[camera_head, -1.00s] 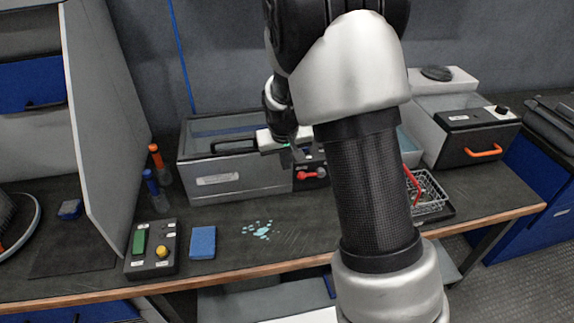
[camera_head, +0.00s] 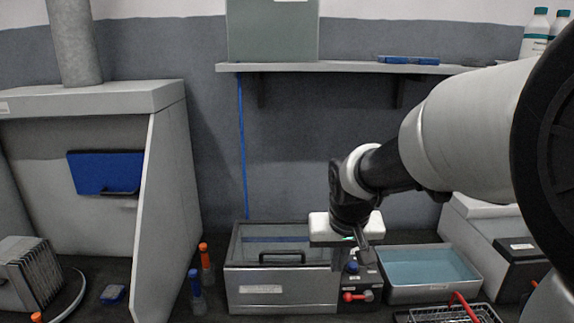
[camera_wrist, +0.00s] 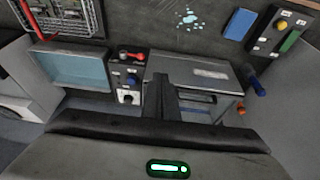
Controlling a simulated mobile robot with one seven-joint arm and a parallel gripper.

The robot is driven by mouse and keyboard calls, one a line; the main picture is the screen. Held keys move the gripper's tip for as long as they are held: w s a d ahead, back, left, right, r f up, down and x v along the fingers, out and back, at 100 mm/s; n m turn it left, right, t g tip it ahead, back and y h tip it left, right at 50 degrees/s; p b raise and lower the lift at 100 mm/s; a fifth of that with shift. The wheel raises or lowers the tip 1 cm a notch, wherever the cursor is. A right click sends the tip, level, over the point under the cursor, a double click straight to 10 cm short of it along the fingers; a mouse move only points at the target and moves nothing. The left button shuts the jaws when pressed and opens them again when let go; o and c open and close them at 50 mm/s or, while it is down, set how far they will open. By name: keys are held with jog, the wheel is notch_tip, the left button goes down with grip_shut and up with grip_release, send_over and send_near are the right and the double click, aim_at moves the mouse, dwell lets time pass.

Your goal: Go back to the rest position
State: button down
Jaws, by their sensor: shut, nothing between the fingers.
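My gripper (camera_head: 341,262) hangs over the bench, in front of the right end of a grey lidded tank (camera_head: 285,288) in the head view. Its fingers are together with nothing between them. In the wrist view the shut fingers (camera_wrist: 163,84) point at the tank lid (camera_wrist: 195,68). I cannot tell the gap between the fingers and the tank. My arm reaches in from the right edge of the head view and covers part of the back wall.
A control panel with a red lever (camera_head: 358,296) adjoins the tank. Right of it is a blue liquid basin (camera_head: 432,268), with a wire basket (camera_head: 440,315) in front. Orange (camera_head: 205,258) and blue-capped bottles (camera_head: 195,287) stand left. A shelf (camera_head: 350,68) runs above.

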jog(key=s+d+r+t, duration=0.1)
jog(key=s+r, duration=0.3)
jog(key=s, duration=0.6)
jog(key=s+d+r+t, duration=0.1)
jog(key=s+d+r, duration=0.15)
jog(key=s, duration=0.75)
notch_tip(320, 180, up, 14)
jog(key=a+p, duration=0.1)
jog(key=p, duration=1.2)
jog(key=shift+w+r+g+p, duration=0.15)
jog(key=shift+w+g+p, duration=0.15)
jog(key=shift+p, duration=0.05)
